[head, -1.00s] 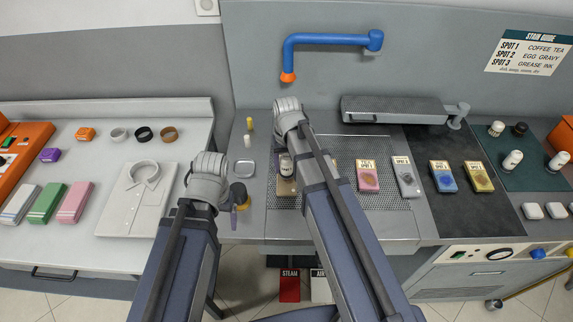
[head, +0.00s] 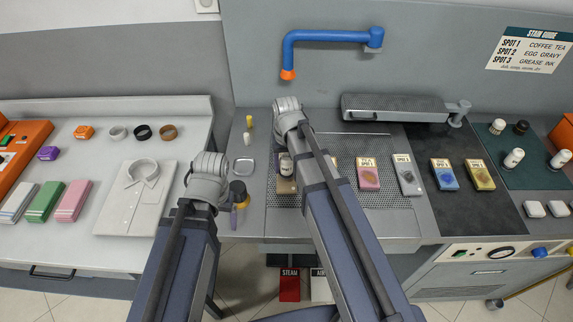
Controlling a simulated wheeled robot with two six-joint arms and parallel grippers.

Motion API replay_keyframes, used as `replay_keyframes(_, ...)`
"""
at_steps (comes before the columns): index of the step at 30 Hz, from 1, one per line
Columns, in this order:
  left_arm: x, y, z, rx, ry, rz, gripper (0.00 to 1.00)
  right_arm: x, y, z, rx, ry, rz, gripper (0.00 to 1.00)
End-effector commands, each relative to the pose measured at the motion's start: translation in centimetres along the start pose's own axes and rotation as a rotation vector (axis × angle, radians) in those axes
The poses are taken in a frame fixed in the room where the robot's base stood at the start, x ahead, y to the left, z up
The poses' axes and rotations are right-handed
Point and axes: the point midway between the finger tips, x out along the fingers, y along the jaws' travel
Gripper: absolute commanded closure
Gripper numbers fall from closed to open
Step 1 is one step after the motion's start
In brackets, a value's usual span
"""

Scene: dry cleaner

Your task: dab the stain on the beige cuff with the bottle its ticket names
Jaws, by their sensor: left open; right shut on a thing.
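The beige cuff (head: 287,187) lies on the perforated board at the left end of the row of cuffs. My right arm covers part of it, and its ticket and stain are hidden. My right gripper (head: 287,150) is shut on a white bottle with a dark band (head: 286,167), which is upright at the far part of the beige cuff. I cannot tell whether it touches the cloth. My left gripper (head: 212,190) is open and empty, left of the board; its fingertips are mostly hidden behind its wrist.
Pink (head: 368,177), grey (head: 407,178), blue (head: 444,176) and yellow (head: 480,177) ticketed cuffs lie to the right. Several bottles stand on the green mat (head: 494,146). The stain guide (head: 529,50) lists SPOT 1 to 3. A blue pipe (head: 325,39) overhangs the back.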

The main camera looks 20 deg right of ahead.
Motion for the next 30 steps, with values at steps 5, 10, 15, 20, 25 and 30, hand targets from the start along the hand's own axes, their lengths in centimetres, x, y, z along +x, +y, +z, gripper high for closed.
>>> replay_keyframes(5, 0.27, 0.03, -0.02, 0.0, 0.0, 0.0, 0.18, 0.27, 0.0, 0.0, 0.0, 0.0, 0.0, 0.96)
replay_keyframes(10, 0.46, 0.04, -0.03, 0.0, 0.0, 0.0, 0.18, 0.46, 0.0, -0.01, 0.0, 0.0, 0.0, 0.96)
replay_keyframes(15, 0.65, 0.06, -0.04, 0.0, 0.0, 0.0, 0.18, 0.66, 0.0, 0.0, 0.0, 0.0, 0.0, 0.96)
replay_keyframes(20, 0.83, 0.08, -0.05, 0.0, 0.0, 0.0, 0.18, 0.84, 0.0, 0.0, 0.0, 0.0, 0.0, 0.96)
replay_keyframes(25, 0.86, 0.08, -0.05, 0.0, 0.0, 0.0, 0.18, 0.87, 0.0, 0.0, 0.0, 0.0, 0.0, 0.96)
replay_keyframes(30, 0.87, 0.08, -0.05, 0.0, 0.0, 0.0, 0.18, 0.87, 0.0, 0.0, 0.0, 0.0, 0.0, 0.96)
